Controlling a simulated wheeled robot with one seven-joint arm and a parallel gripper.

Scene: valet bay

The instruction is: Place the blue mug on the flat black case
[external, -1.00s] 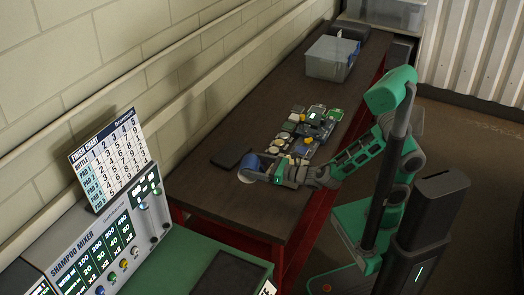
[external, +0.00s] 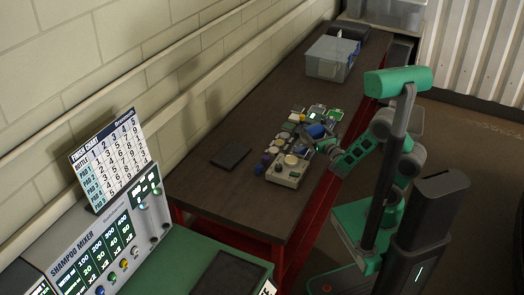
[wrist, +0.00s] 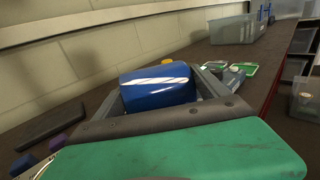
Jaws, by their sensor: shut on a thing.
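The blue mug (external: 315,131) is between the fingers of my gripper (external: 322,138), over the cluster of small items along the right side of the bench. In the wrist view the mug (wrist: 158,88) lies on its side between the two fingers of my gripper (wrist: 160,95), which is shut on it. The mug's handle and opening cannot be made out. The flat black case (external: 231,156) lies on the bench to the left of my gripper, apart from it, with nothing on it. The case also shows at the left of the wrist view (wrist: 50,125).
A clear bin (external: 333,58) stands farther back.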

